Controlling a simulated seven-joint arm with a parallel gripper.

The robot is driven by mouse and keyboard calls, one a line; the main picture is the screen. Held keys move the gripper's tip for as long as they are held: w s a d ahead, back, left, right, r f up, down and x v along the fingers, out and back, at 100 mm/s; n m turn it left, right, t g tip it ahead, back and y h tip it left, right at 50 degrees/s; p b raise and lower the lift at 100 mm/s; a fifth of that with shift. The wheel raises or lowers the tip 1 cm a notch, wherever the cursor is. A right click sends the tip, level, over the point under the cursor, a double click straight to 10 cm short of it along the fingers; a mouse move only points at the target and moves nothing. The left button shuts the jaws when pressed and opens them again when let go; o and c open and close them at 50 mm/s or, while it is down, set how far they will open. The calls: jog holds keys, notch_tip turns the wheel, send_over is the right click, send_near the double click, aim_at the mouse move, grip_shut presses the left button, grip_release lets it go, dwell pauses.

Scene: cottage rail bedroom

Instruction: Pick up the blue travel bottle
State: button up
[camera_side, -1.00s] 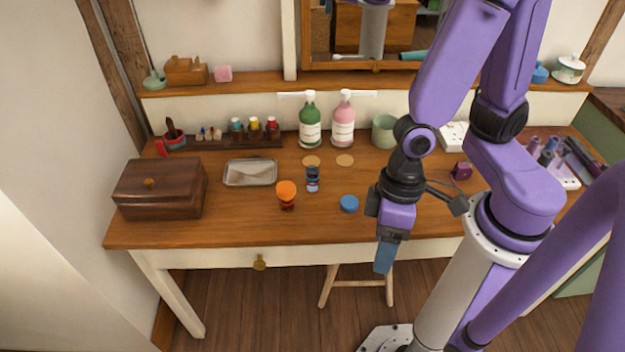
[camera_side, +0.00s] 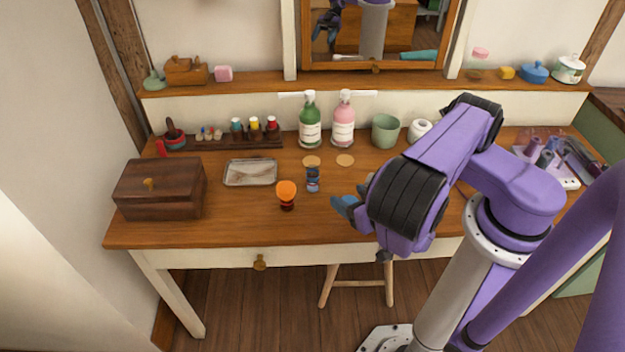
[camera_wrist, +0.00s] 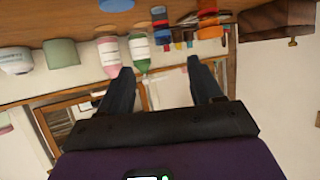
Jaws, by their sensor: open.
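A small blue bottle (camera_side: 313,179) with dark bands stands on the wooden table (camera_side: 240,222), and I take it for the blue travel bottle. It also shows near the top of the wrist view (camera_wrist: 159,17), where the scene appears upside down. My gripper (camera_side: 352,199) is over the table to the right of the bottle in the side view, apart from it, partly hidden by my wrist. In the wrist view my gripper (camera_wrist: 160,76) has its two fingers spread wide with nothing between them.
An orange-topped item (camera_side: 287,194) stands just left of the bottle. Behind are two cork-coloured discs, a green pump bottle (camera_side: 309,122) and a pink one (camera_side: 344,122). A metal tray (camera_side: 250,173) and wooden box (camera_side: 160,190) lie left. A blue disc (camera_wrist: 117,4) shows in the wrist view.

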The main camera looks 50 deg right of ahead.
aim_at(316, 174)
jog(key=x, duration=1.1)
jog(key=shift+w+d+r, duration=0.2)
jog(key=shift+w+d, duration=0.05)
jog(key=shift+w, duration=0.15)
jog(key=shift+w+r+x, duration=0.1)
jog(key=shift+r+x, duration=0.05)
jog(key=shift+x, duration=0.8)
jog(key=shift+w+r+x, duration=0.1)
jog(key=shift+r+x, duration=0.05)
jog(key=shift+x, duration=0.85)
jog(key=shift+w+r+x, duration=0.1)
jog(key=shift+r+x, duration=0.05)
jog(key=shift+x, duration=0.8)
jog(key=shift+a, duration=0.15)
jog(key=c, duration=1)
